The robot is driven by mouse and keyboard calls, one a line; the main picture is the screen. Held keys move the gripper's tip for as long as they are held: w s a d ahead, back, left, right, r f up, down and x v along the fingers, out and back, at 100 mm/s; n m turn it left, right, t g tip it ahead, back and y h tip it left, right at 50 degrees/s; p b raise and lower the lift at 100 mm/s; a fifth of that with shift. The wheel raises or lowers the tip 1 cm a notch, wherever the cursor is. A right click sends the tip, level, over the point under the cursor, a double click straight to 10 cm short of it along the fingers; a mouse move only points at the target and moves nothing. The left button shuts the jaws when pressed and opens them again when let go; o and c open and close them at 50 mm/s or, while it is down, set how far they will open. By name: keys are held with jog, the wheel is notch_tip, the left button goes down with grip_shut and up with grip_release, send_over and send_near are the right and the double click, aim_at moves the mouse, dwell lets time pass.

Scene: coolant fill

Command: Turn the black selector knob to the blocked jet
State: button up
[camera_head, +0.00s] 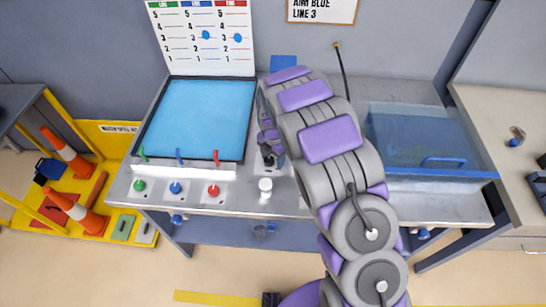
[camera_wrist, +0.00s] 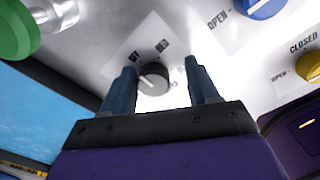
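The black selector knob (camera_wrist: 153,78) shows in the wrist view, on a pale plate with small dark markings. My gripper (camera_wrist: 160,76) is open, with one finger on each side of the knob and visible gaps between. Whether the fingertips reach down beside it I cannot tell. In the head view my gripper (camera_head: 268,152) is over the panel right of the tray, and the arm hides the knob. Green (camera_head: 143,153), blue (camera_head: 180,156) and red (camera_head: 216,157) jets stand at the tray's front edge. I cannot tell which is blocked.
Green (camera_head: 139,186), blue (camera_head: 176,188) and red (camera_head: 213,191) knobs line the bench front, beside a white cylinder (camera_head: 265,187). A clear blue tank (camera_head: 420,140) stands at right.

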jog(key=shift+a+f, duration=0.15)
jog(key=shift+a, duration=0.65)
jog(key=c, duration=0.3)
jog(key=shift+s+a, duration=0.1)
jog(key=shift+a, duration=0.25)
jog(key=c, duration=0.3)
jog(key=shift+d, duration=0.55)
jog(key=shift+c, duration=1.4)
jog(key=shift+a, duration=0.15)
